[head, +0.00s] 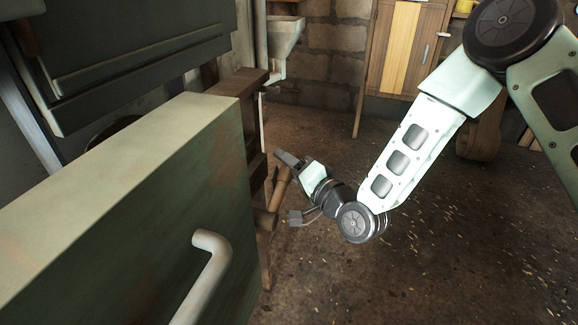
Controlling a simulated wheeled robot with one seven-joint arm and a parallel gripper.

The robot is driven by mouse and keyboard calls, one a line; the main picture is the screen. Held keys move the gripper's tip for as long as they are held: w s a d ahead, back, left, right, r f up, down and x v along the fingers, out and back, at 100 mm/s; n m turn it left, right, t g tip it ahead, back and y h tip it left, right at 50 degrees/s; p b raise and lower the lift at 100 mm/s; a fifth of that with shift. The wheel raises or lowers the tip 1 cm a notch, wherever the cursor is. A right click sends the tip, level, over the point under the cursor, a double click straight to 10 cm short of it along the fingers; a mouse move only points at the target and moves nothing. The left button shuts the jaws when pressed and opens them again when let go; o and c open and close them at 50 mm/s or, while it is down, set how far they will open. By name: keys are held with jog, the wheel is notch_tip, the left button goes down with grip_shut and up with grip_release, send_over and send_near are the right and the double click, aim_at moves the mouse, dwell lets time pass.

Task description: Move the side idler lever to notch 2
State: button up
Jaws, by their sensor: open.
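A short brown rod (279,187), which looks like the side idler lever, stands out beside the far end of the green housing. It leans with its top to the right, and its lower end meets a stubby round brown shaft (265,219). My gripper (288,159) is open at the rod's upper end, its dark fingers pointing left. I cannot tell whether the fingers touch the rod or are around it. No notches or numbers can be made out, so the lever's notch cannot be read.
The large green housing (150,185) fills the left, with a pale bent handle (210,255) on its near side. A brown beam (238,82) stands behind it. A wooden cabinet (405,45) is at the back. The floor (420,250) to the right is mostly clear.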

jog(key=shift+c, duration=0.2)
grip_shut()
notch_tip(320, 180, down, 6)
jog(key=m+g+h+p, duration=0.1)
jog(key=m+g+p, duration=0.1)
jog(key=m, duration=0.2)
jog(key=shift+w+f+g, duration=0.25)
jog(key=shift+w+g, duration=0.05)
jog(key=shift+d, duration=0.1)
jog(key=shift+o, duration=0.2)
grip_release()
